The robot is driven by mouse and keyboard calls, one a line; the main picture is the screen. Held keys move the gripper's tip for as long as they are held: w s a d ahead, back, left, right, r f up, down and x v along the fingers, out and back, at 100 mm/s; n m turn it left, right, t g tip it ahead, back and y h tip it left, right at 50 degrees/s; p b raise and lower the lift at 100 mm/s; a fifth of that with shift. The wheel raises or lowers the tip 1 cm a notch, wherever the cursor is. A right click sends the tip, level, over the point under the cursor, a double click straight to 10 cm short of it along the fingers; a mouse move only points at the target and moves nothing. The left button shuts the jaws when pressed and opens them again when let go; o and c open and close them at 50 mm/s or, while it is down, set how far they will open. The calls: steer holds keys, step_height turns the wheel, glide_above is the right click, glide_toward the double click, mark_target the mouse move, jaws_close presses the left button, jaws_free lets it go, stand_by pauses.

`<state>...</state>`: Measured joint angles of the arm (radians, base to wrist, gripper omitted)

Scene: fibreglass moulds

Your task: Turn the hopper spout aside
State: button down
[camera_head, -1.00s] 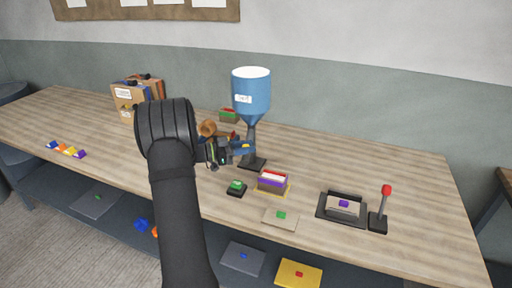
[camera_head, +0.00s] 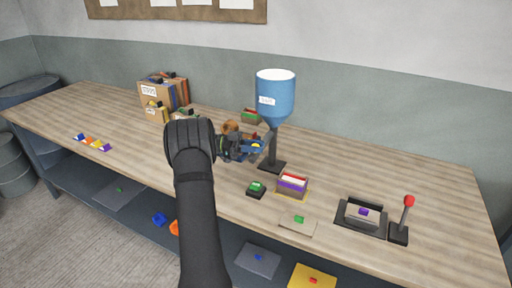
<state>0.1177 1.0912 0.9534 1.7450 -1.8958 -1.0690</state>
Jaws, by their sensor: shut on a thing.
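The hopper (camera_head: 276,100) is a blue funnel with a white top and a label, upright on a dark post and base (camera_head: 271,165) at the back middle of the bench. The fingers and spout overlap and are small, so the exact contact is hard to see.
A red-knobbed lever (camera_head: 403,220) and dark tray (camera_head: 342,224) are at right. Cardboard boxes (camera_head: 160,92) stand at back left. The bench's left part is mostly clear.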

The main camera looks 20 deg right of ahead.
steer(key=c, duration=1.3)
jaws_free()
steer(key=shift+o, duration=0.2)
steer(key=v, duration=0.7)
steer(key=shift+a, duration=0.25)
steer(key=shift+w, duration=0.1)
steer(key=shift+c, duration=0.4)
